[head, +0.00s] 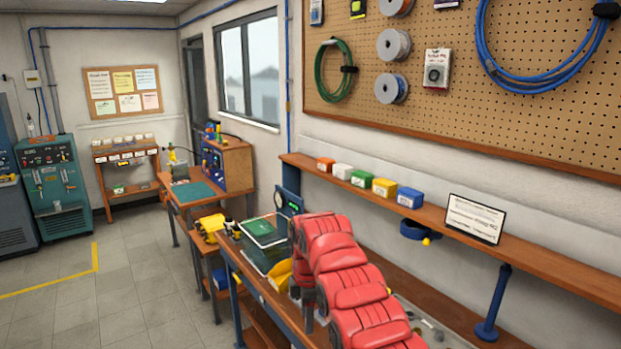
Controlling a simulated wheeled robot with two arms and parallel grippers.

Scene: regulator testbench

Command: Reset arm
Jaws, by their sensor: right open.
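My right arm (345,275), in red padded covers, rises from the bottom edge and bends over the workbench (262,290). My right gripper (314,312) is small and dark, hangs below the bend of the arm near the bench's front edge, and is partly hidden by the red covers. It is open, and I see nothing held in it. My left arm and gripper are not in view.
A clear box with a green lid (262,228) and a yellow bin (279,274) stand close left of my right arm. A wooden shelf (545,262) with small coloured boxes runs along the wall. Open floor (130,300) lies to the left.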

